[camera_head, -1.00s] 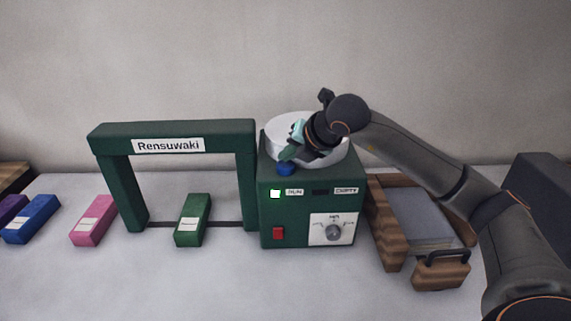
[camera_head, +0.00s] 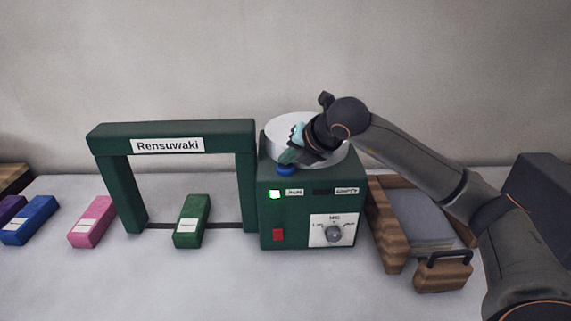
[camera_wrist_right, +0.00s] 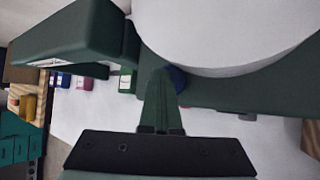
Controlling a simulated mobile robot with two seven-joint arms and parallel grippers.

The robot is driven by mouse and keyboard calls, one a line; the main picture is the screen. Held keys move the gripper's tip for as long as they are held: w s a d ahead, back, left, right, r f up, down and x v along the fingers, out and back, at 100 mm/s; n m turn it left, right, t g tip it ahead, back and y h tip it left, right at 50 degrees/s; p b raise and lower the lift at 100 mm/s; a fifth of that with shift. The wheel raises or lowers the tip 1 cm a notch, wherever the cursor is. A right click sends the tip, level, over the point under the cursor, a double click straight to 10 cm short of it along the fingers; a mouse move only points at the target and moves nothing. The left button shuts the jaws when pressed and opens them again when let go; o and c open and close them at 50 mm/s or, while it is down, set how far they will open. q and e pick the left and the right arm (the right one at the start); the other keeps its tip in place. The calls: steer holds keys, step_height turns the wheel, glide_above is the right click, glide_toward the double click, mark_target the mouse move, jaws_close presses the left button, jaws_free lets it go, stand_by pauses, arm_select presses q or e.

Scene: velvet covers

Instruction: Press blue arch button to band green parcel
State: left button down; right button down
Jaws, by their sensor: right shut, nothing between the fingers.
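The green parcel (camera_head: 192,222) lies flat under the green arch (camera_head: 172,135) labelled Rensuwaki, with a white label and no band that I can see. The blue button (camera_head: 286,170) sits on the top front edge of the green machine box (camera_head: 307,212), right of the arch. My right gripper (camera_head: 288,157) is shut and empty, its tips pointing down at the button and seemingly touching it. In the right wrist view the fingertips (camera_wrist_right: 161,75) partly cover the blue button (camera_wrist_right: 177,78). My left gripper is out of view.
A white round reel (camera_head: 282,124) sits on the box behind my gripper. Pink (camera_head: 92,221) and blue (camera_head: 31,220) parcels lie to the left. A wooden tray (camera_head: 385,235) with grey sheets stands to the right.

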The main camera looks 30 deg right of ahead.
mark_target(288, 169)
steer(key=shift+r+p, duration=0.55)
steer(key=shift+r, duration=0.35)
steer(key=shift+r+p, duration=1.7)
steer(key=shift+r, duration=0.85)
steer(key=shift+f, duration=0.1)
